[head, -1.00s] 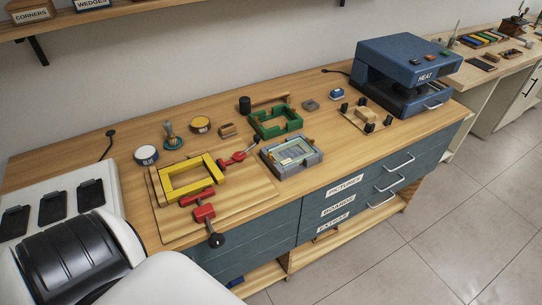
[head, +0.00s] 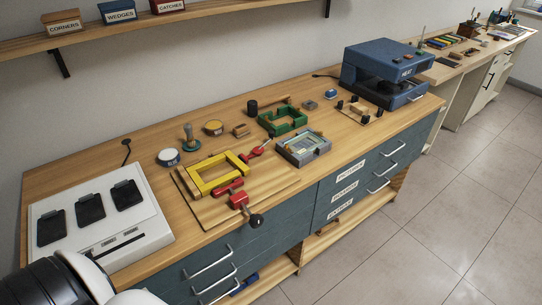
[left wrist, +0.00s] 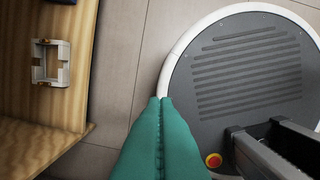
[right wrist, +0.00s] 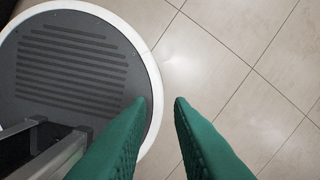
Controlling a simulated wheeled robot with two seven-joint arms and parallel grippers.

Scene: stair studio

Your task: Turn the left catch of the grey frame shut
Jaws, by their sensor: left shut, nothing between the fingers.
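The grey frame (head: 303,149) lies flat on the bench top, right of the yellow frame, with a pale picture or panel inside it. Small brownish bits show on its rim, but its catches are too small for me to tell how they are turned. My left gripper (left wrist: 165,99) shows in the left wrist view, its green fingers pressed together and empty, over the floor and away from the bench. My right gripper (right wrist: 160,101) shows in the right wrist view, its fingers apart and empty over floor tiles. Neither gripper shows in the head view.
A yellow frame (head: 217,175) with red clamps (head: 239,201) sits left of the grey frame. A green frame (head: 284,121) lies behind it. A blue heat press (head: 385,68) stands farther right. In the left wrist view a pale frame (left wrist: 38,63) lies on wood.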

